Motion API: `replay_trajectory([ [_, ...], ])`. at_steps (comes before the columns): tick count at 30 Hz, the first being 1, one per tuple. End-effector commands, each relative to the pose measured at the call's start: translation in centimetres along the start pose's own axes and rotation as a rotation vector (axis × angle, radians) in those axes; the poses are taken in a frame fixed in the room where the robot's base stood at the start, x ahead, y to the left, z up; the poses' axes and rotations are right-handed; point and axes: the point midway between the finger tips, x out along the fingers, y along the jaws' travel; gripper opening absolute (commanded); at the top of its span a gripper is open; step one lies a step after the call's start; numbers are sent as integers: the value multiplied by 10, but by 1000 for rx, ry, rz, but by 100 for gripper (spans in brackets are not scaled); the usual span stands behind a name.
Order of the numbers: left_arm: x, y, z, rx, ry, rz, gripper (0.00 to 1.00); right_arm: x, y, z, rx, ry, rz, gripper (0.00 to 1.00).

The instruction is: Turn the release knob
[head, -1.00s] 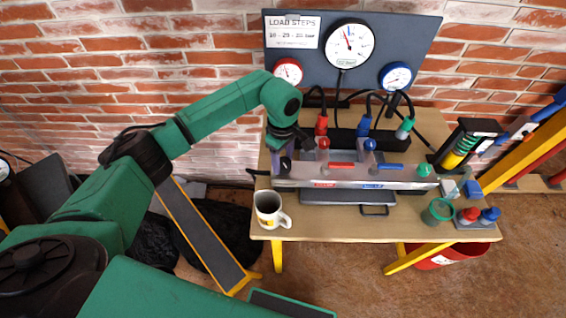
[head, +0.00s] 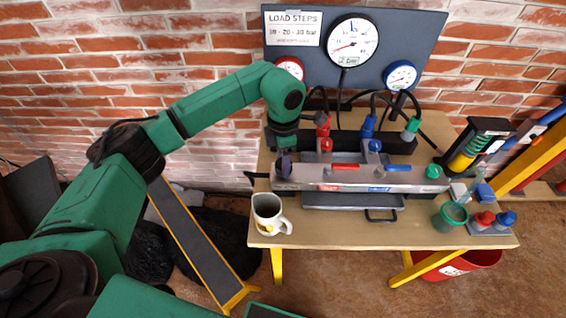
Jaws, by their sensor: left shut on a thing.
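A silver manifold block (head: 345,178) with red and blue labels lies along the bench. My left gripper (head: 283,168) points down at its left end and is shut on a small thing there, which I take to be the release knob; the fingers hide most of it. A red lever (head: 346,166) and a blue lever (head: 397,168) lie along the block, and a green round knob (head: 433,171) sits at its right end. The large gauge (head: 352,42) has its red needle pointing left and slightly down. My right gripper is not in view.
A mug (head: 268,212) stands at the bench's front left, close to my gripper. A green cup (head: 450,215) and red and blue caps (head: 495,219) stand at the right. Hoses hang behind the block. A gauge board (head: 420,25) stands at the back.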

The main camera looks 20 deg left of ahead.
Motion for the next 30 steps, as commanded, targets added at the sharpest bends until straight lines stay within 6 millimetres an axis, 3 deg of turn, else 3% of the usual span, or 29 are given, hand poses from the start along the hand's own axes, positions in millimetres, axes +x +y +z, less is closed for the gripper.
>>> replay_trajectory([
  [12, -2, 1, 1, -196, -2, 4, 1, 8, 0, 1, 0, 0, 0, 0],
  [28, -3, 2, 1, -220, -3, 5, 1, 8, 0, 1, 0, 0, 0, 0],
  [29, -3, 2, 1, -220, -4, 5, 68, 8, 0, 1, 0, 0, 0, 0],
  [30, -3, 2, 1, -219, -4, 5, 83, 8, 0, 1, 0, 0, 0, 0],
])
